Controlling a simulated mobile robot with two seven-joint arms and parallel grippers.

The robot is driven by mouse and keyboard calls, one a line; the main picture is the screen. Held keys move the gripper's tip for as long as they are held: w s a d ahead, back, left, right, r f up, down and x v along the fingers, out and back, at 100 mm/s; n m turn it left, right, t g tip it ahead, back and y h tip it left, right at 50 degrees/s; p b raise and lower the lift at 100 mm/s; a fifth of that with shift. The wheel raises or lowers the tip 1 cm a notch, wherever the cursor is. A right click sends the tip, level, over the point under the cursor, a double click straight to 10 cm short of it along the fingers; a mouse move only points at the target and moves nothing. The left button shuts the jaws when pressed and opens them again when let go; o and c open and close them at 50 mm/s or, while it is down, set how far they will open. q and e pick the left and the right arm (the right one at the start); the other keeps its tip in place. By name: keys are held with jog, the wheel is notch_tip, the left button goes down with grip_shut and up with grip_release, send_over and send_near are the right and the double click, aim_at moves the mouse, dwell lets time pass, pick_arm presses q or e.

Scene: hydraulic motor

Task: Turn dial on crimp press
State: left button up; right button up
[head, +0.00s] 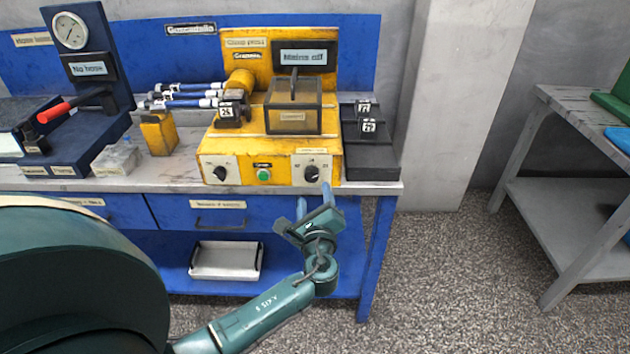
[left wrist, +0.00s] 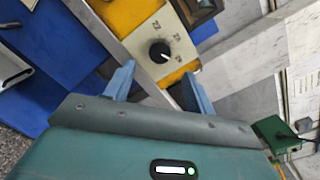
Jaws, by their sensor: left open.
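The yellow crimp press (head: 270,150) stands on the workbench in the head view. Its front has a black dial on the left (head: 220,173), a green button (head: 264,175) in the middle and a black dial on the right (head: 311,174). My left gripper (head: 316,205) is open and empty, just in front of and below the right dial. In the left wrist view a black dial (left wrist: 160,53) on a pale numbered plate lies beyond and between the open fingers (left wrist: 158,85), apart from them. My right gripper is not in view.
Black blocks with number tags (head: 370,150) stand right of the press. Blue-and-white hoses (head: 190,97) and a small yellow block (head: 158,134) are to its left. A white tray (head: 226,261) lies on the lower shelf. A grey table (head: 565,105) stands at the right, with open floor between.

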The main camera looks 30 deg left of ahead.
aim_at(313, 179)
pick_arm(q)
jog(key=x, duration=0.6)
jog(key=shift+w+a, duration=0.2)
jog(key=shift+w, duration=0.05)
jog(key=shift+c, duration=1.4)
jog(key=c, duration=0.7)
